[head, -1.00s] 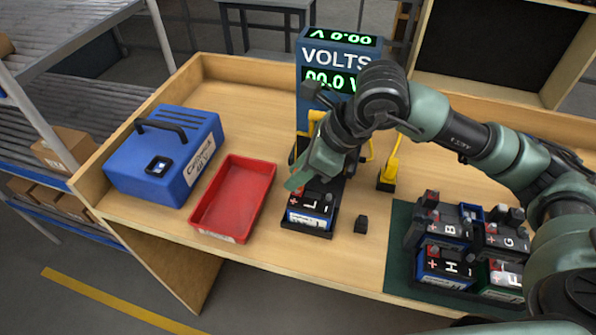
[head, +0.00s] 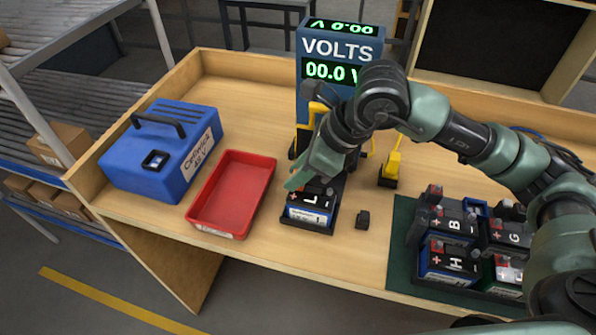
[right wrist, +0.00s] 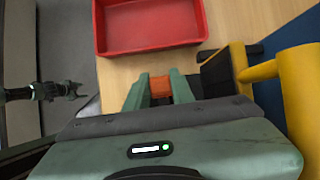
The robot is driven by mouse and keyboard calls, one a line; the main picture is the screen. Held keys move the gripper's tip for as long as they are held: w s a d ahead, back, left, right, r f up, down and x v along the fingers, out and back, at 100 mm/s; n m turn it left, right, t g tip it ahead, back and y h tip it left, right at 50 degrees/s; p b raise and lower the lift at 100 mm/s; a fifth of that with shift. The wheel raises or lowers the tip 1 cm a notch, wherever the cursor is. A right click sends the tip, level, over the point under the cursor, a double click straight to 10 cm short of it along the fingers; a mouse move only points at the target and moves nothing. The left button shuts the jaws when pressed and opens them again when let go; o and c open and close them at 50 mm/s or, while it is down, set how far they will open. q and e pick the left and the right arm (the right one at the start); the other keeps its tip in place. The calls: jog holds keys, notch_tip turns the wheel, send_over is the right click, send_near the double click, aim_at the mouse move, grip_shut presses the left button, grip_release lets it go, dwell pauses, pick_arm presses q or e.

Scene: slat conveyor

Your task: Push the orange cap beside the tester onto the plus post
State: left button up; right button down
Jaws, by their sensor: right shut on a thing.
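My right gripper (head: 296,182) is above the back left part of the battery marked L (head: 309,209), by its red plus sign. In the right wrist view its green fingers are shut on the orange cap (right wrist: 160,87). The gripper hides the cap and the plus post in the head view, so I cannot tell whether they touch. The battery sits in a black holder in front of the blue tester (head: 339,50), which reads 00.0 V. A dark arm end, probably my left gripper (right wrist: 76,91), shows small in the right wrist view; its jaws are unclear.
A red tray (head: 203,228) and a blue case (head: 132,180) stand left of the battery. A small black block (head: 362,219) lies to its right. Yellow clamps (head: 393,160) stand behind. Several batteries sit on a green mat (head: 398,255) at the right.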

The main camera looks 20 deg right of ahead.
jog(key=shift+f, duration=0.3)
jog(key=c, duration=1.1)
grip_release()
jog(key=shift+r, duration=0.2)
jog(key=b+v, duration=0.2)
jog(key=v, duration=0.5)
jog(key=shift+s+d+r, duration=0.1)
jog(key=shift+d+r, duration=0.05)
jog(key=shift+r, duration=0.1)
